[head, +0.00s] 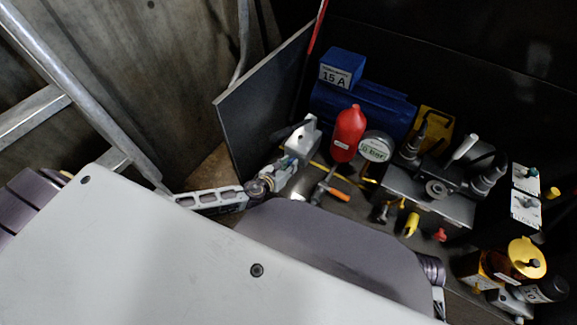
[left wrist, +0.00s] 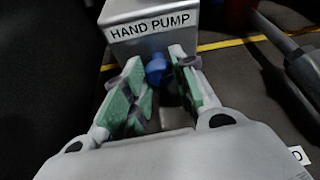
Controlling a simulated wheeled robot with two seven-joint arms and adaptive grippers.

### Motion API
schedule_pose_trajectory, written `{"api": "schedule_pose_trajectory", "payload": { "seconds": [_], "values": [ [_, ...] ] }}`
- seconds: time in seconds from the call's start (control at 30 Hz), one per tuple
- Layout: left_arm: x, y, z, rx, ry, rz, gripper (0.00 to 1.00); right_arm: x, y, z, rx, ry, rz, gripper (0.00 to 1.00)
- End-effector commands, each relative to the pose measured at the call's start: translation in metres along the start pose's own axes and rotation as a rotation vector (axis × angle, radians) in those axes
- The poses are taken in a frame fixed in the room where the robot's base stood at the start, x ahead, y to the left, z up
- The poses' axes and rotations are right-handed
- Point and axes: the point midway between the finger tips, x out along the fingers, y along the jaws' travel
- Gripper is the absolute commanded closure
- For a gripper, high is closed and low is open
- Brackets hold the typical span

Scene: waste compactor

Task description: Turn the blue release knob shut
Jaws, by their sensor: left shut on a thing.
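The blue release knob (left wrist: 156,68) sticks out of the front of a grey metal block labelled HAND PUMP (left wrist: 150,22). The same grey block (head: 301,140) shows in the head view, where the knob cannot be made out. My left gripper (left wrist: 157,66) is shut on the knob, with one green-padded finger on each side of it. In the head view the left gripper (head: 276,175) reaches the near side of the pump block. My right gripper is not seen in either view.
A red bottle (head: 348,134), a round gauge (head: 376,148) and a blue box (head: 342,68) stand behind and right of the pump. An orange-handled tool (head: 330,190) lies close by. A dark upright panel (head: 262,100) stands at the left, and a ladder (head: 70,80) farther left.

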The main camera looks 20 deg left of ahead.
Motion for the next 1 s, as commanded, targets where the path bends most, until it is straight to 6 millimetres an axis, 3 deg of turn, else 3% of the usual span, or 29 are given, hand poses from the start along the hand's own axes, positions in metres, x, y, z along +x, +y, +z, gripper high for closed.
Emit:
{"api": "schedule_pose_trajectory", "payload": {
  "seconds": [0.33,0.37,0.5,1.0],
  "values": [
    [-0.0003,0.0001,-0.0003,-0.014,0.001,-0.005,0.96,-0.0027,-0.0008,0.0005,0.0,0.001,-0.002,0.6],
    [-0.0003,0.0001,-0.0003,-0.014,0.001,-0.005,0.69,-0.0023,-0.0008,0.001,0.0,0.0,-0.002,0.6],
    [-0.0002,0.0002,-0.0003,-0.013,0.001,-0.005,0.51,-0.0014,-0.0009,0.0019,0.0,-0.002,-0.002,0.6],
    [-0.0043,0.0006,-0.0009,-0.013,0.002,-0.005,0.51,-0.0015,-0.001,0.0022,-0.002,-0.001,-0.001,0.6]
  ]
}}
